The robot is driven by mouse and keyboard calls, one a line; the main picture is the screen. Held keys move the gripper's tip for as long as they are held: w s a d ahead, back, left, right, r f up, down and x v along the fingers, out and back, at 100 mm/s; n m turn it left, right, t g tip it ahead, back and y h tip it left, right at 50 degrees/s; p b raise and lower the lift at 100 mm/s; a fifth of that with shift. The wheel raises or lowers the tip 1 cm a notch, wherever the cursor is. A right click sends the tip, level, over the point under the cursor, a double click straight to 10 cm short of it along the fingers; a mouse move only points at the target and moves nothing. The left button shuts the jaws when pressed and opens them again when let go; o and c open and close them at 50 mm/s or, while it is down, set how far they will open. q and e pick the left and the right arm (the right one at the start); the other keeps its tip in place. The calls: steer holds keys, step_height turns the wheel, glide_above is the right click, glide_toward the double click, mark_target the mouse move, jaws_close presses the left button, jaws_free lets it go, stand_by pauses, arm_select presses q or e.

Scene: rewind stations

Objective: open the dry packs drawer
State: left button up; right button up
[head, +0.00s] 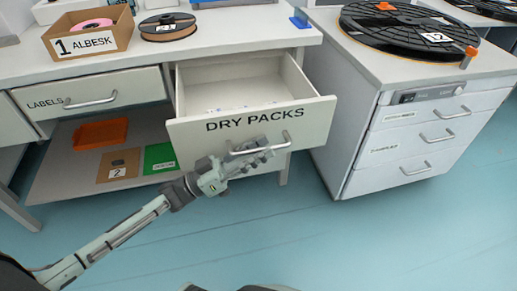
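The dry packs drawer (210,134), white and labelled DRY PACKS, is pulled well out from under the bench top. Its inside shows, with a few small pale items lying on the bottom. My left gripper (262,150) is at the drawer's bar handle (284,145) from the front, with its fingers around the middle of the bar. It appears shut on the handle, though the fingers hide part of the bar. My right gripper is not in view.
The closed LABELS drawer (130,90) is left of the open one. The bench top (235,38) carries a cardboard box (112,38) and a reel (167,27). A white cabinet (350,150) with a large black reel (400,30) stands right. Blue floor (330,240) is clear in front.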

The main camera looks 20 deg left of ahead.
arm_select(q)
steer(key=v, duration=1.2)
